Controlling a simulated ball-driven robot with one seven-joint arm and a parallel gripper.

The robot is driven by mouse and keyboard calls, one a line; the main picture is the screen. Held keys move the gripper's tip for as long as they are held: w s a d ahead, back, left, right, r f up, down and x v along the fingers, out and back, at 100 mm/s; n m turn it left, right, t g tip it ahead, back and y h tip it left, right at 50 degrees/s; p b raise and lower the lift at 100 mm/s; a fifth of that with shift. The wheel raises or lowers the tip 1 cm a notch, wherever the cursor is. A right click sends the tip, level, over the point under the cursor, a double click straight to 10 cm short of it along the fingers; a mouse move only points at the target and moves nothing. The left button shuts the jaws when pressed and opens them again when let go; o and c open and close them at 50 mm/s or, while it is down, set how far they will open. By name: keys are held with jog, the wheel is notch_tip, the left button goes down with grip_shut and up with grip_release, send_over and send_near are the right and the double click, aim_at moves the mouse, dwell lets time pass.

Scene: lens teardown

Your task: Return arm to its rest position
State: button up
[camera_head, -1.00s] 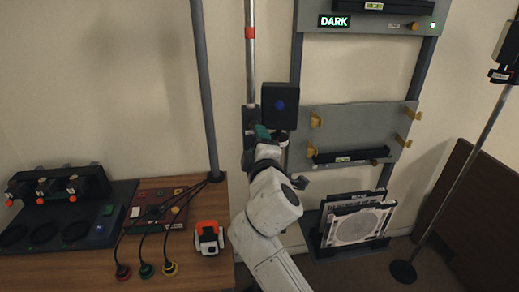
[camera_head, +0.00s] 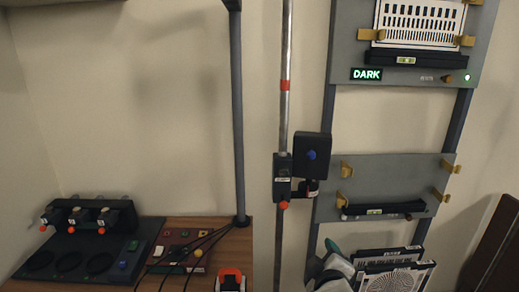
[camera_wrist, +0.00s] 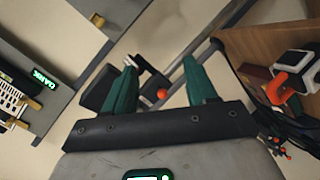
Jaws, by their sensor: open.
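My gripper (camera_wrist: 159,66) shows in the wrist view with two green fingers spread apart and nothing between them that I can see held. In the head view only a small part of my arm's white and green end shows at the bottom, right of the pole (camera_head: 286,90). A clamp (camera_head: 282,180) with an orange knob sits on the pole and carries a black box (camera_head: 313,155) with a blue knob. My gripper is below this box in the head view, apart from it. The orange knob (camera_wrist: 162,93) shows beyond the fingers in the wrist view.
A grey rack (camera_head: 390,180) with yellow clips stands right of the pole; its upper panel shows a lit DARK sign (camera_head: 366,74). Framed panels (camera_head: 395,275) stand low at right. At left, a wooden bench (camera_head: 235,250) carries a black station (camera_head: 90,245) and cables.

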jog(key=s+d+f+m+g, duration=0.45)
jog(key=s+f, duration=0.55)
jog(key=s, duration=0.4)
jog(key=s+d+f+m+g, duration=0.5)
jog(key=s+f, duration=0.4)
jog(key=s, duration=0.5)
jog(key=s+d+f+g+y, duration=0.1)
jog(key=s+d+f+g, duration=0.1)
jog(key=s, duration=1)
jog(key=shift+m+g+y, duration=0.4)
jog(key=shift+m+g, duration=0.05)
jog(key=shift+g, duration=0.2)
